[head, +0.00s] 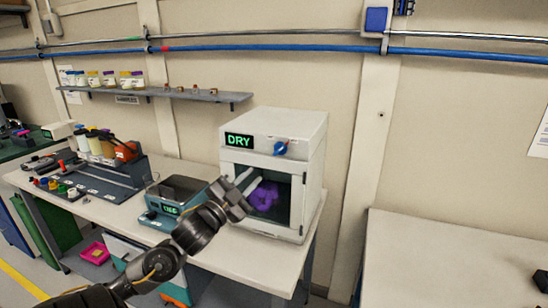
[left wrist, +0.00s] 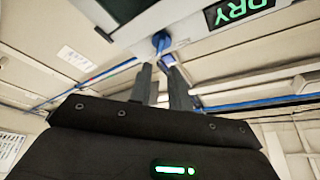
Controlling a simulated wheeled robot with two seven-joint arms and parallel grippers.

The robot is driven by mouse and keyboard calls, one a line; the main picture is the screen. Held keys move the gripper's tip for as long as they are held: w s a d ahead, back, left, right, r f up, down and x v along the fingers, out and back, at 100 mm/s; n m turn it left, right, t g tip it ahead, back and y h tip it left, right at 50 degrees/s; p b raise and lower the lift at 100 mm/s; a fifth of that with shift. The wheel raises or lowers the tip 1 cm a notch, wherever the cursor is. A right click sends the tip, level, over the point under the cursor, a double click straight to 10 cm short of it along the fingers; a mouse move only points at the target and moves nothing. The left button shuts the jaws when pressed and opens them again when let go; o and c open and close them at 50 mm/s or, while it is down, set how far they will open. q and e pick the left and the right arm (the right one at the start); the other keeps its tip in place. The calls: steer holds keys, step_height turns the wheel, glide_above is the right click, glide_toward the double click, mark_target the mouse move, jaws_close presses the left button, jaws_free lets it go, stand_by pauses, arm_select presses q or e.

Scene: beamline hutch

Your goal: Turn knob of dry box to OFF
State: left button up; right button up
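The white dry box (head: 314,150) stands at the right end of the bench, its display (head: 239,140) reading DRY in green. Its blue knob (head: 281,148) is on the upper front panel, right of the display; its pointer setting is too small to read. My left gripper (head: 251,179) is in front of the box's dark window, below and left of the knob. In the left wrist view the two fingers (left wrist: 158,72) are apart with nothing between them, and the blue knob (left wrist: 161,41) shows just beyond their tips. My right gripper is not in view.
A purple object (head: 264,196) is behind the box's window. A small teal device (head: 158,219) with a green display stands left of the box. A wall shelf (head: 190,94) hangs above the bench. Another light table (head: 440,260) at right is mostly clear.

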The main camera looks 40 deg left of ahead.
mark_target(277, 153)
arm_select(q)
steer(key=p+x, duration=0.3)
steer(key=x, duration=0.6)
steer(key=shift+w+a+r+p, duration=0.1)
steer(key=shift+w+r+p, duration=0.05)
steer(key=shift+r+p, duration=0.15)
steer(key=shift+x, duration=0.75)
steer(key=shift+f, duration=0.1)
jaws_close()
